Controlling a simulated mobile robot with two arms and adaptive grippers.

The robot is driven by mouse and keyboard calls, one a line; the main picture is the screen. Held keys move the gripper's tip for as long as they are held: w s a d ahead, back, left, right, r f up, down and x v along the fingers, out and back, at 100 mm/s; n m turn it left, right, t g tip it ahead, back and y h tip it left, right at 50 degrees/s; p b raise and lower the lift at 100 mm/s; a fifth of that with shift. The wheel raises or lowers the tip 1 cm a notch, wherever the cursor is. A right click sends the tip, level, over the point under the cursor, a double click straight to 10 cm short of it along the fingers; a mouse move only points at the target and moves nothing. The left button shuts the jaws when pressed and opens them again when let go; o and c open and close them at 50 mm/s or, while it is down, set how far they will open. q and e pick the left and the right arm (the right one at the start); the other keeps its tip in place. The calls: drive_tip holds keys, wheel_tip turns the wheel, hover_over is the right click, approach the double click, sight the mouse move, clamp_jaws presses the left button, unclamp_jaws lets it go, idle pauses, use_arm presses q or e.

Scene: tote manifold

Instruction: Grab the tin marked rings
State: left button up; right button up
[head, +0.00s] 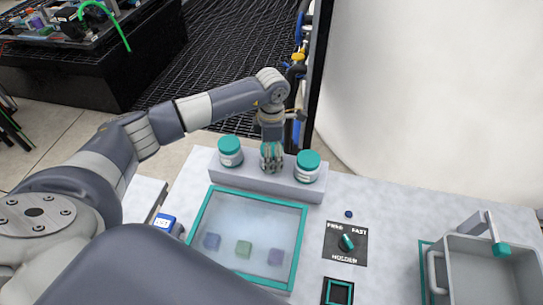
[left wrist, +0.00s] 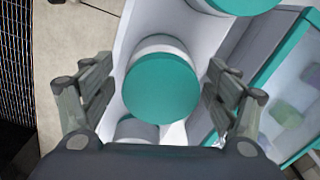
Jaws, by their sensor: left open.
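Three white tins with teal lids stand in a row on a pale raised ledge (head: 240,180) in the head view: a left tin (head: 230,151), a middle tin (head: 268,150) and a right tin (head: 308,166). Their labels are too small to read, so I cannot tell which is marked rings. My left gripper (head: 272,164) points down over the middle tin and partly hides it. In the left wrist view the open fingers stand on either side of that tin's lid (left wrist: 161,88), with gaps on both sides. My right gripper is not in view.
A teal-rimmed tray (head: 196,212) with several small blocks lies in front of the ledge. To the right are a dark panel with a teal knob (head: 346,242) and a grey bin (head: 480,280) with a handle. A dark upright post (head: 317,90) stands behind the ledge.

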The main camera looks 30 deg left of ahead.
use_arm(q)
drive_tip(key=c, duration=1.2)
drive_tip(key=shift+r, duration=0.15)
